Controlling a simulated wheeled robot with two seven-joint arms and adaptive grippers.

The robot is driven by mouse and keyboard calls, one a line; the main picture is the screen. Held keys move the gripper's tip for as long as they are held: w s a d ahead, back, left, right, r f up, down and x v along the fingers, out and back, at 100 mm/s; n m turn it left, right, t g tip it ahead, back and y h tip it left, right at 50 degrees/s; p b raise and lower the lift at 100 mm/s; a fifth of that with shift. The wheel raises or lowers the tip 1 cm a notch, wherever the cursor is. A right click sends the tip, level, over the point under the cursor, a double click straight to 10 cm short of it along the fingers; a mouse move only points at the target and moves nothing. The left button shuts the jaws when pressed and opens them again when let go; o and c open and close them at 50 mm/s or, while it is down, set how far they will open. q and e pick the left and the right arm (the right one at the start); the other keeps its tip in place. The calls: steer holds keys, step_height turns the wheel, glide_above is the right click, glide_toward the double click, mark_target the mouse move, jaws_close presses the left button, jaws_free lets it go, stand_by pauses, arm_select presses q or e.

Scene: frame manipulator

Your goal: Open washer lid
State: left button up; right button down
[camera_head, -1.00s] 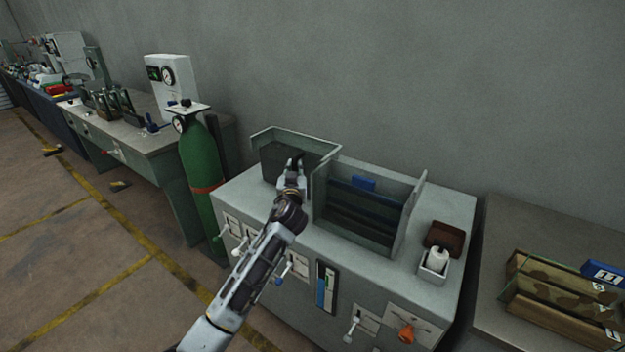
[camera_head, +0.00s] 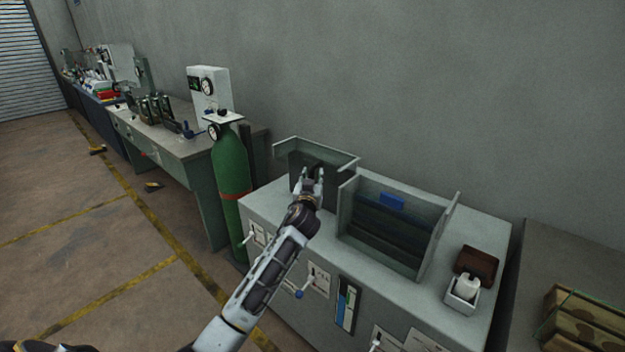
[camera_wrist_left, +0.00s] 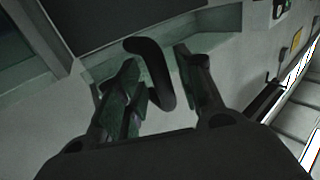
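The washer (camera_head: 412,306) is a grey-green cabinet with two raised, open-topped frames on its top. A dark panel, probably the lid, shows inside the left frame (camera_head: 330,152), partly hidden by my gripper. My left gripper (camera_head: 313,174) is at the front of that left frame. In the left wrist view, a black curved handle (camera_wrist_left: 150,62) stands between the two spread fingers of the left gripper (camera_wrist_left: 160,65). The fingers look apart from the handle, with a gap on the right. The dark panel (camera_wrist_left: 105,20) lies beyond it. My right gripper is out of view.
The larger right frame (camera_head: 428,258) holds dark slats and a blue piece. A green gas cylinder (camera_head: 231,165) stands left of the washer. The wall is close behind.

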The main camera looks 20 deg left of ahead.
arm_select(q)
steer(key=v, duration=1.2)
stand_by(0.7)
stand_by(0.5)
